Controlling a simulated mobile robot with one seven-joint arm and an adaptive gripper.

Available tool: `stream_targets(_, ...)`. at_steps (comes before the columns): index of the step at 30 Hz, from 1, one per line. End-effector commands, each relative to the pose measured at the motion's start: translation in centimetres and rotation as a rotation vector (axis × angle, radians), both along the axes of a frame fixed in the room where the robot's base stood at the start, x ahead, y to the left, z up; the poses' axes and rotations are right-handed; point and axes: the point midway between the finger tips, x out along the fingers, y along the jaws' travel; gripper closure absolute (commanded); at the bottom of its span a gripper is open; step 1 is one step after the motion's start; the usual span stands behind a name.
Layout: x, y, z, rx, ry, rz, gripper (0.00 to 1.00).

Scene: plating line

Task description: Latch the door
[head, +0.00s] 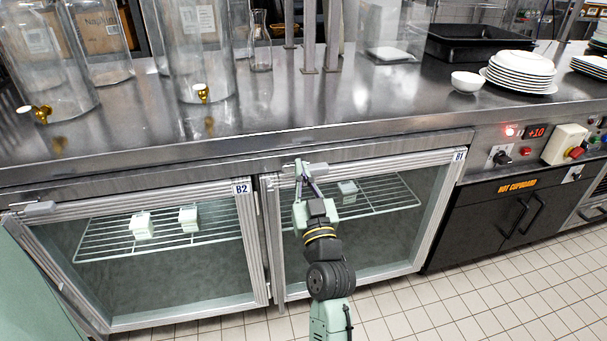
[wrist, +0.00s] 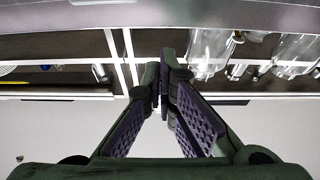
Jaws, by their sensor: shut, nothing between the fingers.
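Two glass-fronted cabinet doors are under the steel counter: the door labelled B2 (head: 150,296) on the left and the door labelled B1 (head: 425,225) on the right. My gripper (head: 304,168) is shut and empty at the top left corner of the B1 door, close to the door's top rail. A small grey latch piece (head: 289,169) shows there, partly hidden behind my fingers. I cannot tell whether it is engaged or whether my fingertips touch it. A similar grey latch (head: 38,208) is at B2's top left. In the wrist view, my fingertips (wrist: 160,84) meet.
The steel counter (head: 300,105) overhangs just above my gripper. It bears glass dispensers (head: 203,55), a white bowl (head: 466,82) and stacked plates (head: 520,72). White cartons (head: 142,226) sit on the rack inside B2. A black hot cupboard (head: 505,215) stands right. Tiled floor (head: 480,300) is clear.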

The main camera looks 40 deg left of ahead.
Motion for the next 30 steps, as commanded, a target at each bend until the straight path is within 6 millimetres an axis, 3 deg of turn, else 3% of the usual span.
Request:
stream_targets(1, 0.7, 0.9, 1.1, 0.001, -0.002, 0.002, 1.0)
stream_targets(9, 4.2, 5.0, 2.8, 0.001, -0.001, 0.001, 1.0)
stream_targets(11, 4.1, 4.7, 0.6, -0.003, 0.005, 0.001, 1.0)
stream_targets(15, 4.0, 4.7, -1.1, -0.002, 0.001, 0.0, 1.0)
stream_targets(30, 4.0, 4.7, -1.8, 0.0, -0.001, 0.0, 1.0)
